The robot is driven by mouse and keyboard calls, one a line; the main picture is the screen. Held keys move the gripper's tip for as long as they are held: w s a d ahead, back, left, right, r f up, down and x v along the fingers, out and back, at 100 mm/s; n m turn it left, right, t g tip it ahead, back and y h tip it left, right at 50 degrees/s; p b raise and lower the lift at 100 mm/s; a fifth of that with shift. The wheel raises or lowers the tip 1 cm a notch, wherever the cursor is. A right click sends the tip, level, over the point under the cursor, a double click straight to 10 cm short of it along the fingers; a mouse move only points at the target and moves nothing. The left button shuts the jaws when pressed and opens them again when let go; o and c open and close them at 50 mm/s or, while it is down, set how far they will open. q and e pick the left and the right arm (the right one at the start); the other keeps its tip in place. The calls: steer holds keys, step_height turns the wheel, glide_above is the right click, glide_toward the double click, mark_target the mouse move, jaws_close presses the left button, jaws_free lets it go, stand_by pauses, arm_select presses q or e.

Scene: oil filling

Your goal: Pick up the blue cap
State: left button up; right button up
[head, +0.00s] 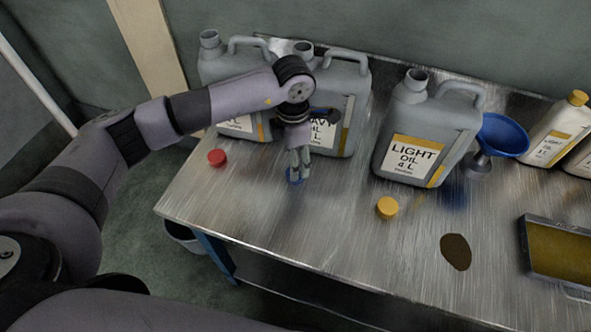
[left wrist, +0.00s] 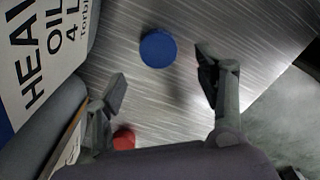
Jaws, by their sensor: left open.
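The blue cap (head: 294,175) lies on the metal table in front of the middle grey can, partly hidden by my left gripper in the head view. The blue cap (left wrist: 158,48) is fully visible in the left wrist view, ahead of the fingertips and roughly between their lines. My left gripper (head: 299,165) points down over the cap. Its fingers (left wrist: 160,82) are apart with nothing between them. My right gripper is not in view.
Grey oil cans stand behind, including the heavy oil can (head: 346,95) close to my gripper and the light oil can (head: 425,130). A red cap (head: 217,157), yellow cap (head: 387,207), blue funnel (head: 503,136), brown spot (head: 456,252) and tray (head: 524,246) are on the table.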

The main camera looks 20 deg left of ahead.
arm_select(q)
steer(key=shift+f, duration=0.45)
steer(key=f+p, duration=0.1)
steer(key=f, duration=0.3)
steer(key=shift+w+d+f+p, duration=0.15)
steer(key=shift+w+f+p, duration=0.1)
steer(key=shift+p, duration=0.15)
steer(key=shift+f, duration=0.15)
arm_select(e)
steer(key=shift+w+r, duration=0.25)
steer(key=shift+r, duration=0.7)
arm_select(q)
steer(key=shift+c, duration=0.5)
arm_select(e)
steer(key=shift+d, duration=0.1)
arm_select(q)
steer(key=c, duration=0.7)
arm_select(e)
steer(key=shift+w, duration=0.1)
